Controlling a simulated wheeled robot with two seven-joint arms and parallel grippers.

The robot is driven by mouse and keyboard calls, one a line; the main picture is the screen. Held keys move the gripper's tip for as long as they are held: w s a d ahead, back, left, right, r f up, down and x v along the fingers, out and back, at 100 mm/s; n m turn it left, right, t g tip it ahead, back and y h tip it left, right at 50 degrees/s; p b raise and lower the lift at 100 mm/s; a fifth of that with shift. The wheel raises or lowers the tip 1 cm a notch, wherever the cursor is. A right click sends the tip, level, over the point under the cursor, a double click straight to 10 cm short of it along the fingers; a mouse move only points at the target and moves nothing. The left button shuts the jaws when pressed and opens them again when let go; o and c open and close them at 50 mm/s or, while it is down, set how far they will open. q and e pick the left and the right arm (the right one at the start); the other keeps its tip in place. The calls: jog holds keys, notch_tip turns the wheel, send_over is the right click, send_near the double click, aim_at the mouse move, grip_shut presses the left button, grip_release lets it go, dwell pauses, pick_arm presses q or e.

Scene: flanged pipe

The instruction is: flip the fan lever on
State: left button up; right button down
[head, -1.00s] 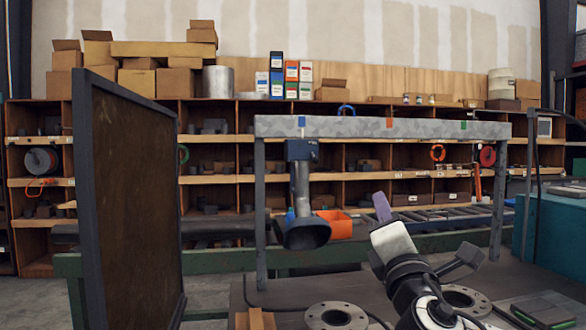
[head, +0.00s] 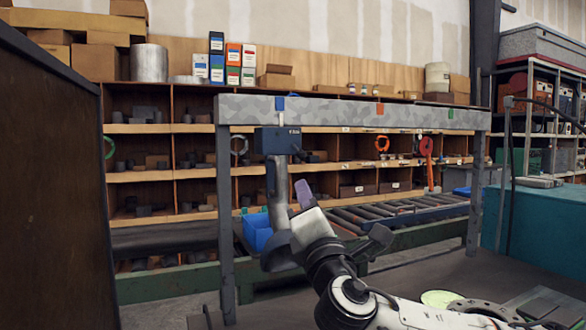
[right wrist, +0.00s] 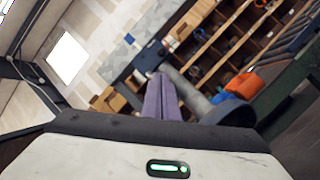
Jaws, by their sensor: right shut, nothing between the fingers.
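A dark blue fan box (head: 277,141) hangs from the grey speckled crossbeam (head: 350,113). A grey duct (head: 277,190) runs down from it to a dark hood (head: 277,254). I cannot make out the lever on the box. My right gripper (head: 303,188) has purple fingers, shut and empty, pointing up beside the duct and a little below the box in the picture. In the right wrist view the shut fingers (right wrist: 161,97) point toward the dark box (right wrist: 149,60), and the duct and hood (right wrist: 230,110) lie to their right. Any gap to the box is unclear. My left gripper is not in view.
A dark brown panel (head: 50,190) stands close on the left. The frame's grey posts (head: 226,220) flank the box. A blue bin (head: 257,232) and roller conveyor (head: 400,212) lie behind. A flange (head: 485,311) sits on the bench at lower right.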

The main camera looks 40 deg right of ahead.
aim_at(298, 151)
jog(key=p+x, duration=0.2)
jog(key=x, duration=0.8)
